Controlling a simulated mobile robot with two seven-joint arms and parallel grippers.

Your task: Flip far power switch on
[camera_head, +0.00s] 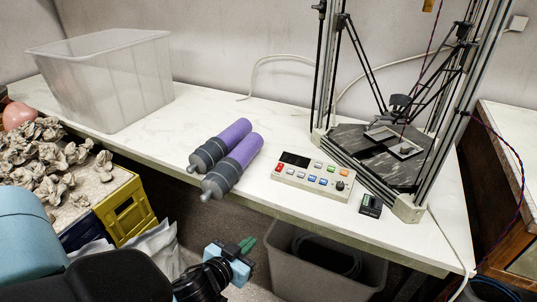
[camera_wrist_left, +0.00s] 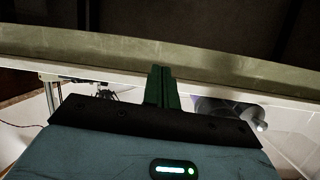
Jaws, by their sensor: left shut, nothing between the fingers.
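A small black switch box (camera_head: 370,205) sits on the white table by the front corner of the delta printer (camera_head: 378,155). It is the likeliest power switch I see, but its on or off position is too small to tell. A white control panel (camera_head: 313,177) with coloured buttons, a dark display and a black knob lies left of it. My left gripper (camera_head: 247,244) is shut and empty, in front of the table's front edge, left of the switch box and apart from it. Its green fingers (camera_wrist_left: 162,88) are together in the left wrist view. My right gripper is not in view.
Two purple and grey cylinders (camera_head: 238,148) lie on the table (camera_head: 200,110) left of the panel. A clear bin (camera_head: 105,80) stands at the back left. A grey bin (camera_head: 330,262) is under the table edge. A yellow crate (camera_head: 128,208) and clay lumps are at left.

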